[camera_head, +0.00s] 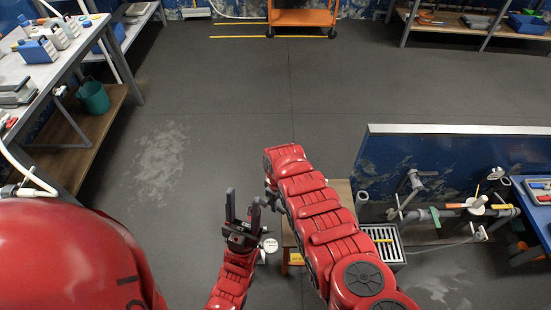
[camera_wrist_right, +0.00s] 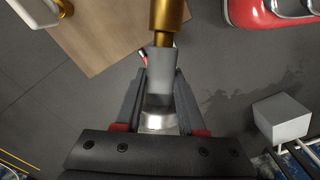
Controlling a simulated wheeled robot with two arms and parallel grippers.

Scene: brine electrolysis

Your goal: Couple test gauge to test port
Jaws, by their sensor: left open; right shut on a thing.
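My right gripper (camera_wrist_right: 160,78) is shut on a grey fitting (camera_wrist_right: 160,62) in the right wrist view. A brass cylinder (camera_wrist_right: 168,14) lies in line with its far end. I cannot tell whether the grey fitting belongs to the test gauge. A small round white dial (camera_head: 270,245), perhaps a gauge, shows just right of the left gripper. I cannot make out which part is the test port.
A wooden stand (camera_head: 342,187) lies partly behind my right arm. A low blue wall (camera_head: 430,160) with valves and pipework (camera_head: 465,210) is on the right. A grated box (camera_head: 383,240) stands before it. A workbench (camera_head: 75,55) is at left. The middle floor is clear.

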